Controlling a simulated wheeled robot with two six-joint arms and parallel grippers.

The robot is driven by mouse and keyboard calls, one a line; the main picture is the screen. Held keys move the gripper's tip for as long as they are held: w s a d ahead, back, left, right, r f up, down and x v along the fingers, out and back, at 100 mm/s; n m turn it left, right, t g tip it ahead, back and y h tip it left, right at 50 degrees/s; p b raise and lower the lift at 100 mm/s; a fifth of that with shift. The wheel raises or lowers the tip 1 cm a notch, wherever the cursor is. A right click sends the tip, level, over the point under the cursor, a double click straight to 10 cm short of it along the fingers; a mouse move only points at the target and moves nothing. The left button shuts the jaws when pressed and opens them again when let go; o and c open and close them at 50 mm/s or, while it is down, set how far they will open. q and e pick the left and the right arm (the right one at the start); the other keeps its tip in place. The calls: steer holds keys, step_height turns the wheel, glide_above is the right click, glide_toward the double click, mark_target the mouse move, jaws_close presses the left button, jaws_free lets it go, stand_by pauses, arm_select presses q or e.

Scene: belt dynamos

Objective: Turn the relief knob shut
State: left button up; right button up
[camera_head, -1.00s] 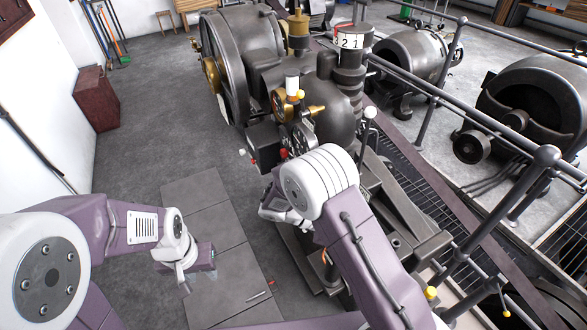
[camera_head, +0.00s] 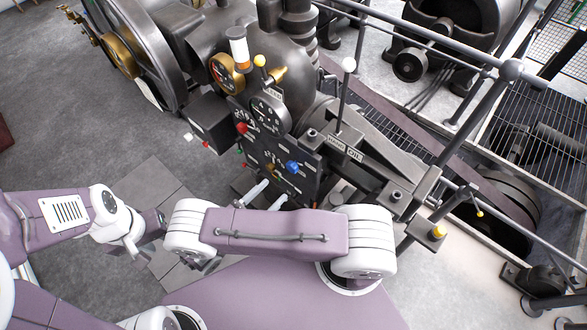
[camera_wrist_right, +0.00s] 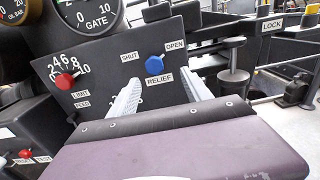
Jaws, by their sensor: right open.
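The relief knob is a blue knob (camera_wrist_right: 155,67) on a dark panel (camera_wrist_right: 110,77), above a RELIEF label (camera_wrist_right: 159,79). In the head view the blue knob (camera_head: 292,167) is low on the machine's panel. My right gripper (camera_head: 277,188) is open, its pale fingers reaching toward the panel. In the wrist view its fingertips (camera_wrist_right: 166,88) spread either side of the knob, apart from it. My left gripper (camera_head: 150,228) is at the left, its jaws unclear.
A red LIMIT FEED knob (camera_wrist_right: 65,81) is left of the blue one, with the GATE dial (camera_wrist_right: 88,10) above. A lever with a white ball (camera_head: 348,65) stands right of the panel. Railings (camera_head: 475,110) run along the right.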

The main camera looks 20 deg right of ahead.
mark_target(290, 170)
steer(key=p+x, duration=0.1)
steer(key=x, duration=0.3)
steer(key=w+p+x, duration=0.1)
steer(key=x, duration=0.3)
steer(key=shift+w+f, duration=0.1)
steer(key=shift+w+d+f, duration=0.1)
steer(key=shift+w+d, duration=0.15)
arm_select(q)
steer(key=shift+w+a+r, duration=0.1)
steer(key=shift+w+r, duration=0.25)
steer(key=shift+r, duration=0.2)
steer(key=shift+w+a+r, duration=0.1)
steer(key=shift+w+r, duration=0.2)
steer(key=shift+r, duration=0.2)
steer(key=shift+s, duration=0.1)
arm_select(e)
steer(key=shift+s, duration=0.1)
steer(key=shift+c, duration=0.4)
steer(key=c, duration=0.5)
jaws_close()
